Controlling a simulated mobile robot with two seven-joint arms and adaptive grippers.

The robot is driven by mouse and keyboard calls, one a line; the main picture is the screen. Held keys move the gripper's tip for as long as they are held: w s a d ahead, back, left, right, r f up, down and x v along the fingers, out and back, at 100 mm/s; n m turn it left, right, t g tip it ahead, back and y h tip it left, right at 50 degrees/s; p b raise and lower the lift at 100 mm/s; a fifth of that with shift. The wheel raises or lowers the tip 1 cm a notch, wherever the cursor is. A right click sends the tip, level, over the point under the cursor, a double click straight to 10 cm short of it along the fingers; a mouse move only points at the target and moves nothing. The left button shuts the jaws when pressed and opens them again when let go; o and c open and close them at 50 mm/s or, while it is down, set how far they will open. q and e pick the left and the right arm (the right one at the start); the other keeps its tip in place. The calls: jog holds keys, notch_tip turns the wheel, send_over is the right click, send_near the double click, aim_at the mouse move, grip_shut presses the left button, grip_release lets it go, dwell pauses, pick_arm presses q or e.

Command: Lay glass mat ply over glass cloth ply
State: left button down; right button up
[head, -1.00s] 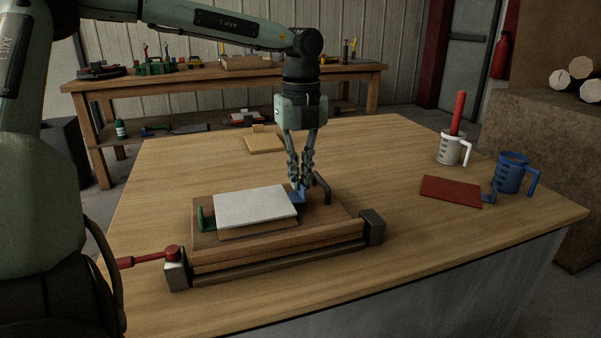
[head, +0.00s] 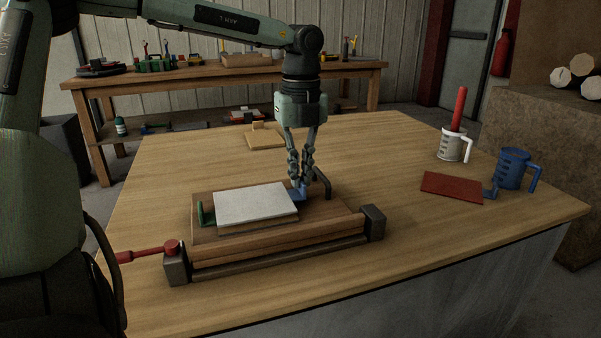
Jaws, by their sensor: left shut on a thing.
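A white sheet (head: 255,204), which looks like a glass ply, lies about flat on the wooden mould block (head: 325,212) in the middle of the table. I cannot tell whether it is the mat or the cloth, and no second ply can be told apart under it. My left gripper (head: 299,186) points down at the sheet's right end. It is shut on a small blue piece (head: 297,194) at that edge; whether the blue piece is joined to the sheet is unclear. A green piece (head: 207,213) stands at the sheet's left end. My right gripper is not in view.
A dark bent bar (head: 323,183) stands close right of my left gripper. A red-handled vise (head: 175,262) runs along the block's front. The table's front right is clear.

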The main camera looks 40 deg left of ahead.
pick_arm(q)
jog(key=shift+f+b, duration=0.35)
jog(key=shift+b, duration=0.1)
dwell(0.6)
jog(key=c, duration=1.6)
grip_release()
jog(key=shift+o, duration=0.5)
jog(key=o, duration=0.4)
jog(key=shift+o, duration=0.2)
jog(key=shift+r, duration=0.15)
jog(key=shift+r+p, duration=2)
jog(key=shift+r, duration=1.45)
